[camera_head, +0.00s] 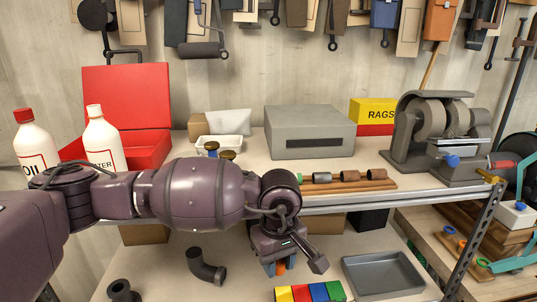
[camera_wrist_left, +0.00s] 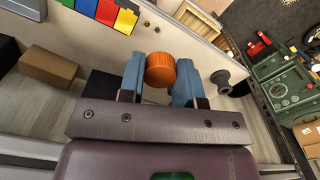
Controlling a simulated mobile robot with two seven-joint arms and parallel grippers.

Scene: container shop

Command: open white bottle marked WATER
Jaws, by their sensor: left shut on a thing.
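The white bottle with a label ending in "ATER" (camera_head: 103,143) stands upright on the shelf at the left, partly behind my left arm. Its top is a pale narrow neck; no coloured cap shows on it. My left gripper (camera_head: 279,268) hangs over the lower shelf, well to the right of the bottle and below it. Its blue fingers are shut on an orange ribbed round piece that looks like a cap (camera_wrist_left: 160,70). The bottle does not show in the left wrist view. My right gripper is in neither view.
A white OIL bottle (camera_head: 34,143) with a red cap stands left of the WATER bottle. A red open box (camera_head: 128,105) is behind. A grey tray (camera_head: 383,274) and coloured blocks (camera_head: 310,292) lie on the lower shelf, with a dark pipe elbow (camera_head: 206,267) left of the gripper.

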